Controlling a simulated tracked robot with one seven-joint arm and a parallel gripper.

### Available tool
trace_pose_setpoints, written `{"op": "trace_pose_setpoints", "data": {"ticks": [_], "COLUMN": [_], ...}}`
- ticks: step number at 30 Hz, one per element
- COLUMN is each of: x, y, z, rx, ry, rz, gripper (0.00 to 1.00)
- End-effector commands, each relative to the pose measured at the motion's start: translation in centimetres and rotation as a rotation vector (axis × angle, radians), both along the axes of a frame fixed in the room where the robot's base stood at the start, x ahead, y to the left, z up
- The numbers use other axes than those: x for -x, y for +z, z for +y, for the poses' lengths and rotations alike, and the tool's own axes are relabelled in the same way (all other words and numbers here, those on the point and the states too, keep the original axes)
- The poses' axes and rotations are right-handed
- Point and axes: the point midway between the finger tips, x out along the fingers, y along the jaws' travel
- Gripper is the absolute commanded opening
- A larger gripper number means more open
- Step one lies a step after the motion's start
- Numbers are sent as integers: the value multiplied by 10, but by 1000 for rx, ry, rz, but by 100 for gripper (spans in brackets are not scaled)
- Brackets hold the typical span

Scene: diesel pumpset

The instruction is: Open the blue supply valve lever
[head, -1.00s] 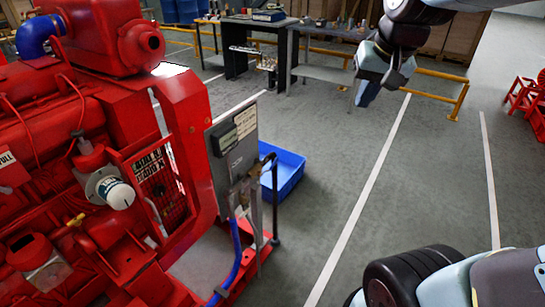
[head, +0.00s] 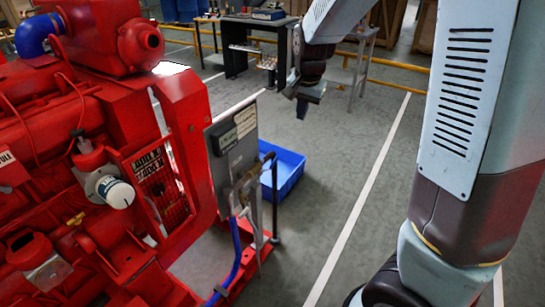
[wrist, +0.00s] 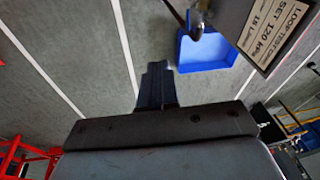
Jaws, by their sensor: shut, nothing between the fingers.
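A grey panel (head: 222,167) with labels stands at the right end of the red pumpset. Metal fittings (head: 243,190) sit low on its front, with a blue hose (head: 236,250) below them. A dark bent handle (head: 268,158) sticks out on the panel's right side. I cannot make out a distinct blue lever among these parts. My gripper (head: 303,108) hangs to the right of the panel, apart from it, fingers down. In the wrist view, the fingers (wrist: 154,72) are together and empty. The labelled panel (wrist: 240,10) shows there at top right, beside a partly cut-off rod and fitting (wrist: 194,24).
A blue bin (head: 288,172) stands on the floor behind the panel and also shows in the wrist view (wrist: 207,54). The red pumpset (head: 105,120) fills the left. A workbench (head: 245,38) and yellow rails are at the back. Open floor lies right of the panel.

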Motion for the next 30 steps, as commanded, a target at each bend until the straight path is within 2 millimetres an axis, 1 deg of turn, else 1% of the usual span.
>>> {"op": "trace_pose_setpoints", "data": {"ticks": [1, 9, 15, 18, 23, 26, 30], "x": [-8, -45, -66, -73, -80, -81, -85], "y": [-12, -65, -101, -114, -126, -129, -140], "z": [10, 51, 83, 95, 106, 107, 104], "rx": [15, 92, 153, 176, 197, 200, 201], "ry": [-11, -93, -142, -159, -173, -177, -177], "rz": [8, -1, -33, -53, -74, -78, -77], "gripper": [0, 0, 0, 0, 0, 0, 0]}}
